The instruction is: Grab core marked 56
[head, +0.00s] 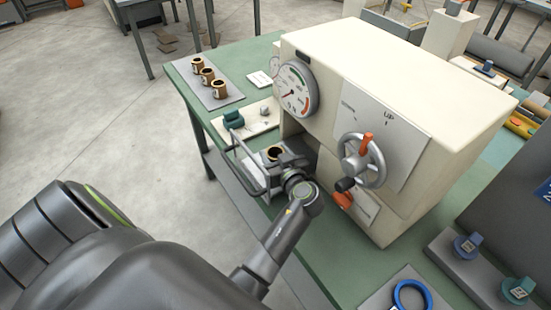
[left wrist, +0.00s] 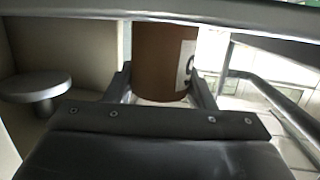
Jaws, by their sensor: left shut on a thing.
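My left gripper (head: 281,160) is shut on a brown core (head: 272,153), inside the open bay at the machine's left side. In the left wrist view the brown core (left wrist: 160,62) sits between the two fingers (left wrist: 162,88). A white label with part of a dark character shows at its right edge; the full number cannot be read. Three more brown cores (head: 197,64) (head: 207,75) (head: 219,90) stand in a row on a grey tray (head: 226,100) at the back left; their marks are too small to read. My right gripper is not in view.
The cream winder (head: 400,85) carries a dial (head: 295,88) and a handwheel (head: 362,160). A grey bar guard (head: 246,170) stands left of the held core. A round grey disc (left wrist: 35,85) is close on the left in the wrist view. A blue ring (head: 411,295) lies at the front right.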

